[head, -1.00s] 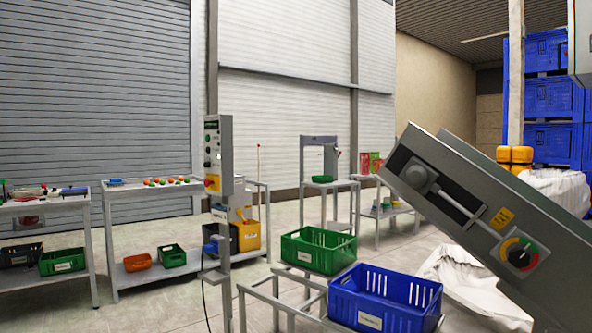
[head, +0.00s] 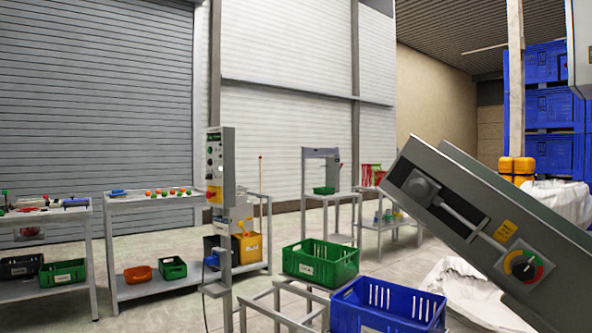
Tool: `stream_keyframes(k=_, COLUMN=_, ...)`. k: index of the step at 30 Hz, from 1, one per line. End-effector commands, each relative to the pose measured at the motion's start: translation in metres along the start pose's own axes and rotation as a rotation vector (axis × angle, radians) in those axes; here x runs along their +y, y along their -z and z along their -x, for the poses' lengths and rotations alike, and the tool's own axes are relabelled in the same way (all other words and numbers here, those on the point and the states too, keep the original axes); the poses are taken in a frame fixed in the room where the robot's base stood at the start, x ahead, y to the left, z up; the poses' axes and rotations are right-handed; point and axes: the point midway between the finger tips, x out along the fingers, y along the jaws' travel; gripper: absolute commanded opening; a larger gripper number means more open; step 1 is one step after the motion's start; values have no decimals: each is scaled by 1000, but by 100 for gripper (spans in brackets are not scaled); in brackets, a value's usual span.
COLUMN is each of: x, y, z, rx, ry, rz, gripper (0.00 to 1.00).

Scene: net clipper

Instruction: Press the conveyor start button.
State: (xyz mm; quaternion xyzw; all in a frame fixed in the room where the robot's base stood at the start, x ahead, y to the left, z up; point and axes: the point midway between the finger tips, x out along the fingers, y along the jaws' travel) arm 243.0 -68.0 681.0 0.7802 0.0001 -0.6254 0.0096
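A grey control box (head: 220,167) stands upright on a post left of the middle in the head view. Its front bears a green marking near the top, several small round buttons and a yellow and red part low down. The buttons are too small to tell which one is the conveyor start button. A slanted grey machine housing (head: 480,225) fills the right side.
A green crate (head: 320,262) and a blue crate (head: 388,308) sit on a low metal frame before the box. Tables (head: 150,203) with small goods stand at the left. A white sack (head: 455,290) lies by the housing. Grey floor (head: 160,318) shows at the lower left.

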Motion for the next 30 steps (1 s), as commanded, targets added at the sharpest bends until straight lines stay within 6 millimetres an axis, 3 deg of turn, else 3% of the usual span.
stream_keyframes(k=1, x=0, y=0, z=0, rx=0, ry=0, rz=0, gripper=16)
stream_keyframes(k=3, x=0, y=0, z=0, rx=0, ry=0, rz=0, gripper=2)
stream_keyframes(k=4, x=0, y=0, z=0, rx=0, ry=0, rz=0, gripper=0)
stream_keyframes(k=30, x=0, y=0, z=0, rx=0, ry=0, rz=0, gripper=0)
